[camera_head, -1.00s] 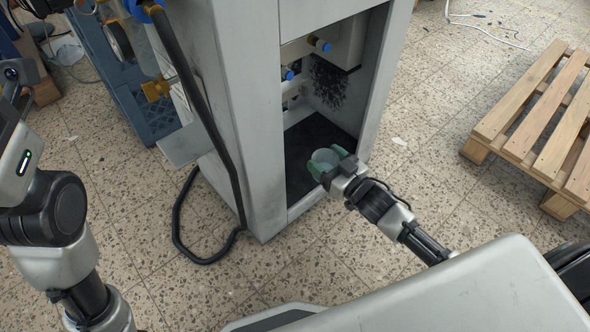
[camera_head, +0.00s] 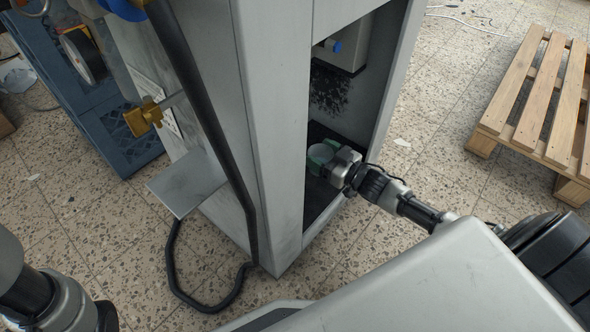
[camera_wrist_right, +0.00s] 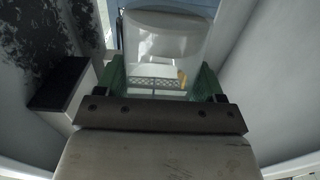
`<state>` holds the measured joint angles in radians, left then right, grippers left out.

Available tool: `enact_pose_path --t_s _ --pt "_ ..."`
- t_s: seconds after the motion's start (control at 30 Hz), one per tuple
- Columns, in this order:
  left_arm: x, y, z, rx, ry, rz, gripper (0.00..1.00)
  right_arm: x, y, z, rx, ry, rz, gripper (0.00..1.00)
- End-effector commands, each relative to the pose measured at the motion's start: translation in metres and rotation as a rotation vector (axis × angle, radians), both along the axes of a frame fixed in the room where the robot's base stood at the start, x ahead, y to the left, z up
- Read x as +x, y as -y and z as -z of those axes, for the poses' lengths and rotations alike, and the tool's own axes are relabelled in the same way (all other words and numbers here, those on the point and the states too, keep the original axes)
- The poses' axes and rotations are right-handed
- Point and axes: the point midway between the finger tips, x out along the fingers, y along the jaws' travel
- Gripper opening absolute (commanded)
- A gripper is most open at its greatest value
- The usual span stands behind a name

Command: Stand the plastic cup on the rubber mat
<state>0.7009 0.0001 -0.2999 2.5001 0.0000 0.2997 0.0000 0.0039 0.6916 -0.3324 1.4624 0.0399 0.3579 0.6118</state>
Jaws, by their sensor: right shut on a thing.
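The clear plastic cup (camera_head: 321,152) is between the green fingertips of my right gripper (camera_head: 323,158), inside the open grey cabinet. In the right wrist view the cup (camera_wrist_right: 165,38) fills the space between the two green fingers (camera_wrist_right: 162,82), and my right gripper is shut on it. The dark rubber mat (camera_head: 318,194) covers the cabinet floor below and around the cup. The gripper hides the cup's base, so I cannot tell whether it touches the mat. My left gripper is out of view.
The cabinet's front post (camera_head: 272,130) stands close left of my right gripper. A black hose (camera_head: 215,130) hangs along the cabinet's outer side. A wooden pallet (camera_head: 540,100) lies at the right, and blue crates (camera_head: 118,135) stand at the left. A dark-speckled wall is inside the cabinet.

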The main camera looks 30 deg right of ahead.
Motion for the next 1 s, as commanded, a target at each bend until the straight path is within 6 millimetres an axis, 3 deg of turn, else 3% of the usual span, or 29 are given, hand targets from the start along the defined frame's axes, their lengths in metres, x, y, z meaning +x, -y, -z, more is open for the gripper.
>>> enact_pose_path --t_s 0.3,0.47,0.67,1.0 --pt "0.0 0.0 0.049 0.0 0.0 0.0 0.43 0.0 0.0 0.059 0.001 -0.002 0.001 0.42" --pt "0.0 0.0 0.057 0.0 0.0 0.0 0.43 0.0 0.0 0.069 0.001 0.0 0.0 0.42" --pt "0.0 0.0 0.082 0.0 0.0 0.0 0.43 0.0 0.0 0.098 0.0 -0.001 0.0 0.42" --pt "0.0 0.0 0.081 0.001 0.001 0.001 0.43 0.0 0.0 0.098 0.0 -0.001 0.0 0.42"
